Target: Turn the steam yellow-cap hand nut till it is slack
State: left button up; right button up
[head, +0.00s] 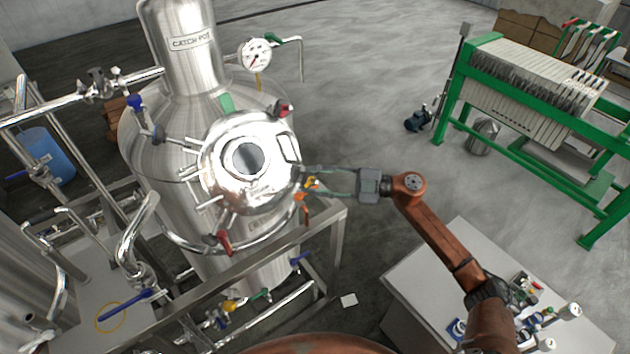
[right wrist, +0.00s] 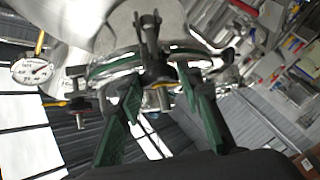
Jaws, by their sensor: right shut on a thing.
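A steel vessel (head: 200,130) fills the left middle of the head view, with a round domed lid (head: 225,185) that has a dark sight glass (head: 247,158). Coloured hand nuts ring the lid. The yellow-cap hand nut (head: 311,182) is at the lid's right edge, small and partly covered by my fingers. My right gripper (head: 310,179) reaches in from the right and is shut on this nut. My left gripper is not in view.
Close by on the vessel are a red-capped nut (head: 283,110), another red one (head: 224,240) and a pressure gauge (head: 254,54). A steel frame rail (head: 270,265) runs below. A grey table (head: 425,275) and a green filter press (head: 540,95) stand right. Open floor lies between.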

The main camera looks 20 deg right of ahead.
jog(key=n+g+h, duration=0.1)
jog(key=n+g, duration=0.1)
jog(key=n, duration=0.1)
jog(key=n+g+h, duration=0.1)
jog(key=n+g, duration=0.1)
jog(key=shift+w+r+h, duration=0.25)
jog(key=shift+r+h, duration=0.05)
jog(key=shift+r, duration=0.1)
jog(key=n+g+h, duration=0.2)
jog(key=n, duration=0.1)
jog(key=shift+a+r+h+p, duration=0.1)
jog(key=shift+r+h+p, duration=0.05)
jog(key=shift+h+p, duration=0.25)
jog(key=shift+n+g+h, duration=0.4)
jog(key=shift+n+h, duration=0.2)
jog(key=shift+n, duration=0.2)
jog(key=o, duration=1.2)
jog(key=shift+a, duration=0.1)
jog(key=shift+c, duration=0.2)
